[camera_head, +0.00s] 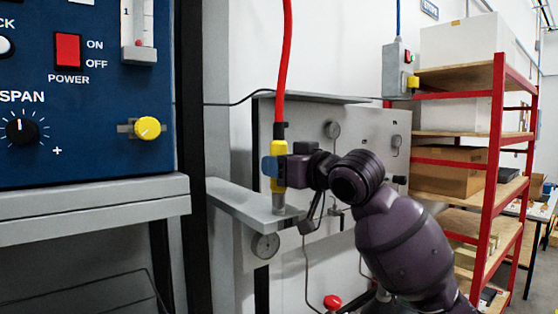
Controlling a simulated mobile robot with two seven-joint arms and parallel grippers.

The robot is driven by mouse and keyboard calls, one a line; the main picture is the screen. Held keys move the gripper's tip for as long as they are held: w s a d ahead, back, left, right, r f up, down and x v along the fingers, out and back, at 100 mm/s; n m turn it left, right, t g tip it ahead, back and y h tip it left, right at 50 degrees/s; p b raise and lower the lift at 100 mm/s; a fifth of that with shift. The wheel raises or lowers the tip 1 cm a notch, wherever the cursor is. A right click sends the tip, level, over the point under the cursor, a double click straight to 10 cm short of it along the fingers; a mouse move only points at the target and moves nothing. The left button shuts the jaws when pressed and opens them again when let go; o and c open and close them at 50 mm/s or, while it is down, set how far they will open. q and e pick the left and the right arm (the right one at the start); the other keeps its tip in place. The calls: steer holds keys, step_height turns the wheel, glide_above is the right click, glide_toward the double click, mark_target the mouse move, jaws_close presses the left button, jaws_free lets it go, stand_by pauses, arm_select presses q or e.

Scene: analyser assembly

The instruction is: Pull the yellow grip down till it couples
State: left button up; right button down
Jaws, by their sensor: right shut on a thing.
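The yellow grip (280,149) hangs upright on the end of a red hose (286,60) that comes down from the top of the head view. My right gripper (279,167) comes in from the right and is shut on the yellow grip, covering its middle. A blue finger pad shows on its left side. Below the grip, a metal fitting (279,203) stands at the grey ledge (245,204). I cannot tell whether the fitting is coupled. My left gripper is not in view.
A blue analyser panel (90,95) with a yellow knob (147,128) and red power switch (68,50) fills the left. A gauge (265,246) sits under the ledge. A grey plate (370,125) stands behind my right arm. Red-framed shelves (497,110) hold boxes at the right.

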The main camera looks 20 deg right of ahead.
steer(key=shift+a+f, duration=0.1)
steer(key=shift+f, duration=0.35)
steer(key=c, duration=1)
jaws_free()
steer(key=shift+o, duration=1.3)
steer(key=shift+r, duration=0.1)
steer(key=shift+r, duration=0.1)
steer(key=v, duration=1.1)
steer(key=shift+b, duration=0.45)
steer(key=shift+w, duration=0.1)
